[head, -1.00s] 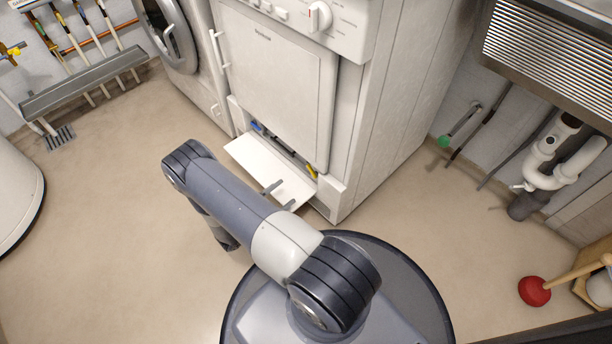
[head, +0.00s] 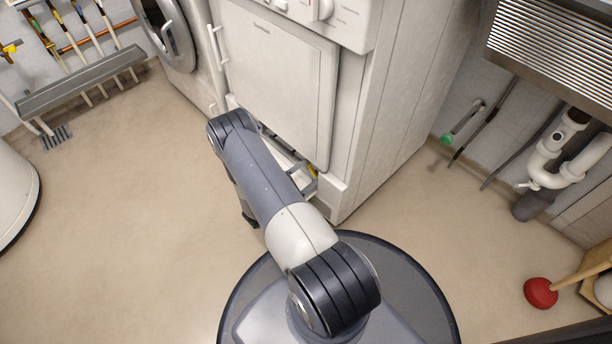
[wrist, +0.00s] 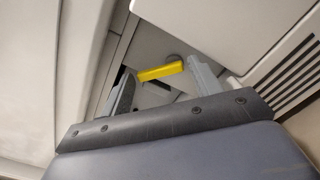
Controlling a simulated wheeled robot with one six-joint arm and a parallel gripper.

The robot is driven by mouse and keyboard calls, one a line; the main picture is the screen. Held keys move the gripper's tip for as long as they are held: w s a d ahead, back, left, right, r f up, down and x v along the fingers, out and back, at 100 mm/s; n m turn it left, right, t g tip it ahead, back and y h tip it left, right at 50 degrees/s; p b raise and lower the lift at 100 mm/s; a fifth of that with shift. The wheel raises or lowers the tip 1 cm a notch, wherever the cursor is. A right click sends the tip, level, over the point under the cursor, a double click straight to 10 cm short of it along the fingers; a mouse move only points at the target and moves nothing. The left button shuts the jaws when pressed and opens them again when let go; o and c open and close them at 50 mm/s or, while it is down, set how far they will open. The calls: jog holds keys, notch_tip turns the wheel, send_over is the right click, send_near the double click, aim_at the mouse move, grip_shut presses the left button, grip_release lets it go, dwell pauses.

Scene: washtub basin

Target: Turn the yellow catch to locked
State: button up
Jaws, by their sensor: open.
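The yellow catch (head: 313,170) shows as a small patch low in the opening at the foot of the white dryer (head: 285,80). In the wrist view the catch (wrist: 160,72) is a short yellow bar lying crosswise and slightly tilted, with a grey round part behind its right end. My gripper (wrist: 159,76) is open, with one grey finger on each side of the bar. The right finger is close to the bar's right end; I cannot tell whether either finger touches it. In the head view my gripper (head: 303,179) is at the opening, partly hidden by my arm.
The lowered white flap (head: 284,163) is mostly hidden behind my arm. Slotted panelling (wrist: 290,80) lies close right of the fingers in the wrist view. A red plunger (head: 541,293) and white drain pipes (head: 545,170) are at the right. The floor at left is clear.

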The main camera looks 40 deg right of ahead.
jog(key=shift+c, duration=0.4)
jog(key=c, duration=0.6)
jog(key=shift+n, duration=0.3)
jog(key=n, duration=0.4)
jog(key=shift+w+f, duration=0.2)
jog(key=shift+f, duration=0.1)
jog(key=shift+w+f+n, duration=0.1)
jog(key=shift+f+n, duration=0.05)
jog(key=shift+n, duration=0.9)
jog(key=shift+f+n, duration=0.15)
jog(key=shift+n, duration=0.9)
jog(key=o, duration=0.7)
